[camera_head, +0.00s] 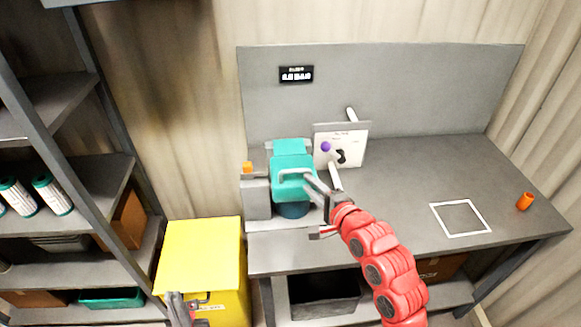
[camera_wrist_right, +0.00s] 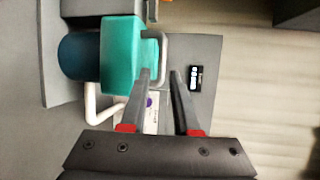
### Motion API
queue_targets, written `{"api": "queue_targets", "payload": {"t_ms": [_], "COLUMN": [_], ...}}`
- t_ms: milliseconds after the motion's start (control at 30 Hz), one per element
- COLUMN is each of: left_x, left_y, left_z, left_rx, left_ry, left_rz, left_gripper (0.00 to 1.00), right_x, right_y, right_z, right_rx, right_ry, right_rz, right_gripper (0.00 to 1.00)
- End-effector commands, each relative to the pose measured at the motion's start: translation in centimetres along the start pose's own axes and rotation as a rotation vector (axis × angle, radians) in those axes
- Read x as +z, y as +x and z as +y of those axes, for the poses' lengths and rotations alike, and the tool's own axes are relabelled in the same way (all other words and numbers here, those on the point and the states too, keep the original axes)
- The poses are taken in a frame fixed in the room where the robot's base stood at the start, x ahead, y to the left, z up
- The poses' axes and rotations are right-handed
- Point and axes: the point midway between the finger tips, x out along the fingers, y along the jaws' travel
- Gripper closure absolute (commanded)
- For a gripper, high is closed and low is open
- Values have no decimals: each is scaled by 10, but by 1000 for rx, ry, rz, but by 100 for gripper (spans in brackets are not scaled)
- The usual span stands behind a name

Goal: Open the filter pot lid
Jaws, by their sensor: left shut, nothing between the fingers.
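The filter pot (camera_head: 292,211) is a dark blue round body at the left end of the grey bench. Its teal lid (camera_head: 293,160) sits over it, with a pale grey loop handle at the front. In the right wrist view the lid (camera_wrist_right: 122,55) and handle (camera_wrist_right: 165,48) show ahead of my fingers. My right gripper (camera_head: 309,183) is at the handle. Its fingers (camera_wrist_right: 160,76) are apart, with the handle bar seen in line with the gap; contact cannot be told. My left gripper (camera_head: 178,298) is shut and empty, low by the yellow bin.
A white panel (camera_head: 352,142) with a purple-tipped lever (camera_head: 326,146) and black dial stands right of the pot. The yellow bin (camera_head: 200,250) is left of the bench. The bench's middle is clear; shelves are at left.

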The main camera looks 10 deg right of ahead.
Motion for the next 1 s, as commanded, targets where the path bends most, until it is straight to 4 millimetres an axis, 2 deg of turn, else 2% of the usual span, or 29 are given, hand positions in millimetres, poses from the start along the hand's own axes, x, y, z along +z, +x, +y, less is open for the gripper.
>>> {"api": "queue_targets", "payload": {"t_ms": [33, 200, 500, 700, 1000], "left_x": [-1, -3, -5, -5, -5], "left_y": [7, 17, 28, 31, 31], "left_z": [0, -1, -1, -2, -2], "left_rx": [0, 0, 0, 0, 0], "left_ry": [0, 0, 0, 0, 0], "left_rz": [-1, -1, -1, -1, -1], "left_gripper": [100, 100, 100, 100, 100], "right_x": [2, 1, 1, 0, -1], "right_y": [10, 43, 90, 106, 110], "right_z": [-4, -4, -4, -2, -2], "right_rx": [3, 2, -3, -2, -4], "right_ry": [0, -1, -2, -1, -1], "right_rz": [-4, -2, -1, 1, 2], "right_gripper": [70, 70, 70, 70, 70]}}
